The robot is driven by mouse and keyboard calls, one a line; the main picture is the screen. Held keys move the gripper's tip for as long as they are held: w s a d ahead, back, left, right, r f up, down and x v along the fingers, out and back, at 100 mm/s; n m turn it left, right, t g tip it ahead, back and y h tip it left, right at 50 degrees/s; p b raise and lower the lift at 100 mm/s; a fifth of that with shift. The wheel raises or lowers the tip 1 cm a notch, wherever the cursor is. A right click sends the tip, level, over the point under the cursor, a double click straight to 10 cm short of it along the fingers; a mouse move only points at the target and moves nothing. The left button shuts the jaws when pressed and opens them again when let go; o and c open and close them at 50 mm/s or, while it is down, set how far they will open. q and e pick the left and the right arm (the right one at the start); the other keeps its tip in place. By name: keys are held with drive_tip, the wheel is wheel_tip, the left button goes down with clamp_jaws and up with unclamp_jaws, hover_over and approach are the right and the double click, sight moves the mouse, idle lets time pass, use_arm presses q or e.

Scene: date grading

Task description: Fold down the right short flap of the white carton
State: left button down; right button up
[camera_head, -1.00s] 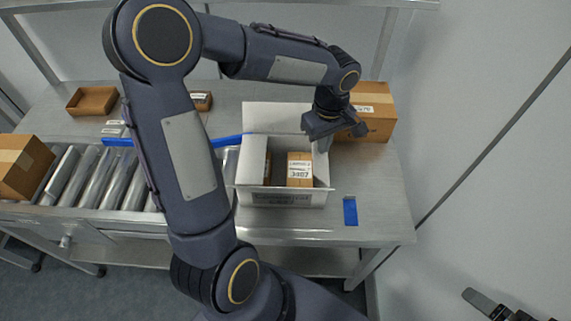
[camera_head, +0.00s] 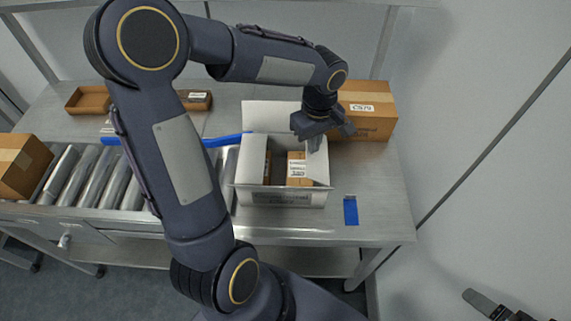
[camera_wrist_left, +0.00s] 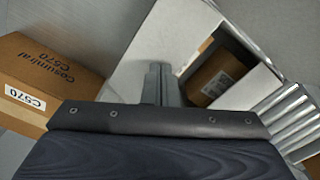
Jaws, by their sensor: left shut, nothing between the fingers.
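The white carton (camera_head: 248,198) stands open on the table, with brown boxes (camera_head: 297,180) inside. Its right short flap (camera_head: 318,163) leans inward and covers the right edge of the boxes. The left short flap (camera_head: 252,160) and the back flap (camera_head: 270,114) stand up. My left gripper (camera_head: 322,143) is shut and empty at the top of the right flap; whether it touches is unclear. In the left wrist view its fingers (camera_wrist_left: 160,83) lie against a white carton panel (camera_wrist_left: 165,35). At the lower right, part of my right gripper (camera_head: 485,302) shows, its jaw state unclear.
A closed brown box (camera_head: 368,118) stands close behind and right of the carton. A blue strip (camera_head: 350,211) lies on the table at front right. Rollers (camera_head: 90,180) and another brown box (camera_head: 22,168) are on the left. A brown tray (camera_head: 88,100) sits at back left.

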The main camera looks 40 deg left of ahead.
use_arm(q)
drive_tip(key=shift+f+b, duration=1.3)
drive_tip(key=shift+f, duration=0.35)
drive_tip(key=shift+r, duration=0.1)
wheel_tip(320, 180, up, 11)
drive_tip(key=p, duration=0.8)
